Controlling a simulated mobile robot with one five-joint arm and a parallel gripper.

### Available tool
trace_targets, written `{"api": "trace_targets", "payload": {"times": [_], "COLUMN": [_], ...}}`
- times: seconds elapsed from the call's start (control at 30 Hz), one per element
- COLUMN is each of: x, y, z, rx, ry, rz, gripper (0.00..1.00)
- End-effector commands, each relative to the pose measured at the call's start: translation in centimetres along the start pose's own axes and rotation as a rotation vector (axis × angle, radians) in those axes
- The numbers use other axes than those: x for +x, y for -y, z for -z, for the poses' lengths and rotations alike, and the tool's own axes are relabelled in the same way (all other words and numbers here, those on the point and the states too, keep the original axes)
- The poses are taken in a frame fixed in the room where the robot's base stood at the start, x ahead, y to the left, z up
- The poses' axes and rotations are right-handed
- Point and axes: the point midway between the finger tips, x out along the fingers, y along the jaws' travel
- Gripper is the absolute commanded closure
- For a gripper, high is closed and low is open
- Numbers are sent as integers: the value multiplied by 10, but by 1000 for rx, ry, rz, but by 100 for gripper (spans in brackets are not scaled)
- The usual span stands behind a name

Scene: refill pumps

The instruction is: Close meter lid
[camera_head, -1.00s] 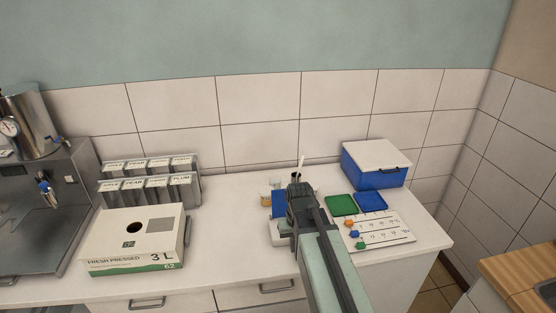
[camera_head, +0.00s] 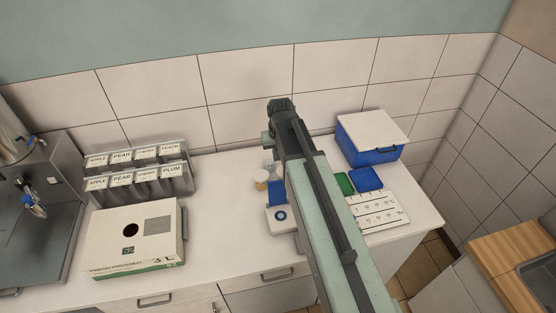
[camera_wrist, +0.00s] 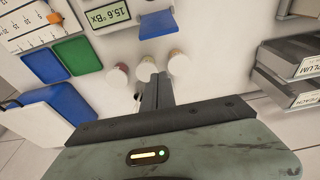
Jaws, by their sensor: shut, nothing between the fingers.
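The meter (camera_head: 281,220) is a white box on the counter, partly hidden by my arm in the head view. Its blue lid (camera_head: 277,191) stands raised at the back of the box. In the wrist view the meter (camera_wrist: 93,14) shows a display reading 15.6 °Bx, and the blue lid (camera_wrist: 158,24) is beside the round well, tilted up. My gripper (camera_wrist: 156,90) is shut and empty, above the counter by the small jars, apart from the lid. In the head view its fingers are hidden behind my arm.
Small jars (camera_wrist: 147,68) stand behind the lid, close to my fingertips. A green tray (camera_wrist: 72,56) and a blue tray (camera_wrist: 45,66) lie beside a white chart (camera_head: 378,211).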

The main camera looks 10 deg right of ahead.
Motion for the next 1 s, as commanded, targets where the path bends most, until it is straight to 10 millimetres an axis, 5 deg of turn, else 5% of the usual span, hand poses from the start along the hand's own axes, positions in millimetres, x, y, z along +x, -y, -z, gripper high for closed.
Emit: {"api": "trace_targets", "payload": {"times": [0.43,0.63,1.0], "x": [99,74,73], "y": [-2,-3,-4], "z": [-2,-35,-38], "rx": [3,4,8], "ry": [0,0,0], "rz": [-1,-1,-2], "gripper": [100,100,100]}}
